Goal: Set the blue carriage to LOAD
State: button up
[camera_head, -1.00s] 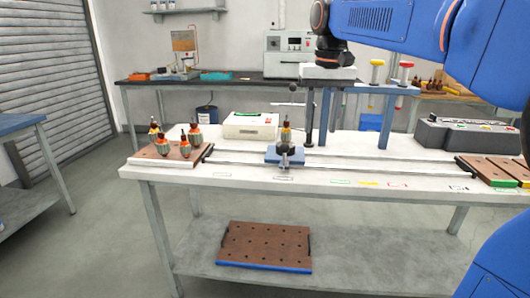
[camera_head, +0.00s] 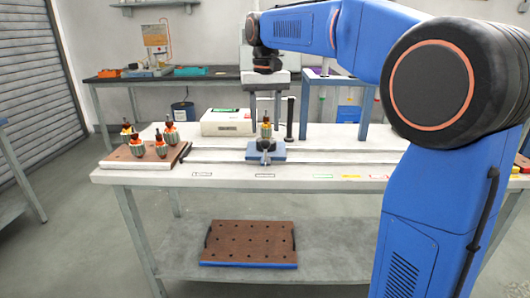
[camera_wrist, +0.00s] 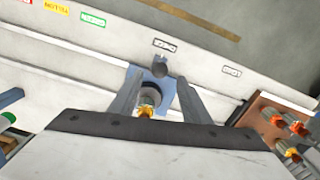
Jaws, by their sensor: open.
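The blue carriage (camera_head: 280,153) sits on the rail on the white bench, behind a dark-outlined label (camera_head: 265,176) whose text I cannot read. It has a dark knob at its front, and an armature (camera_head: 266,131) with a copper-orange body stands upright on it. In the wrist view the carriage (camera_wrist: 169,92) lies between the fingers of my gripper (camera_wrist: 158,84), with its knob (camera_wrist: 160,68) near the fingertips. My gripper (camera_head: 265,116) is open and empty, pointing down over the carriage's place along the rail. I cannot tell whether a finger touches it.
A brown board (camera_head: 120,158) with several armatures is at the bench's left end. A white box (camera_head: 227,123) and a dark post (camera_head: 290,118) stand behind the rail. Green, yellow and red labels (camera_head: 377,179) line the front edge to the right. A holed tray (camera_head: 248,242) lies on the lower shelf.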

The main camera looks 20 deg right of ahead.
aim_at(265, 151)
notch_tip(265, 151, down, 10)
dwell(0.5)
grip_shut()
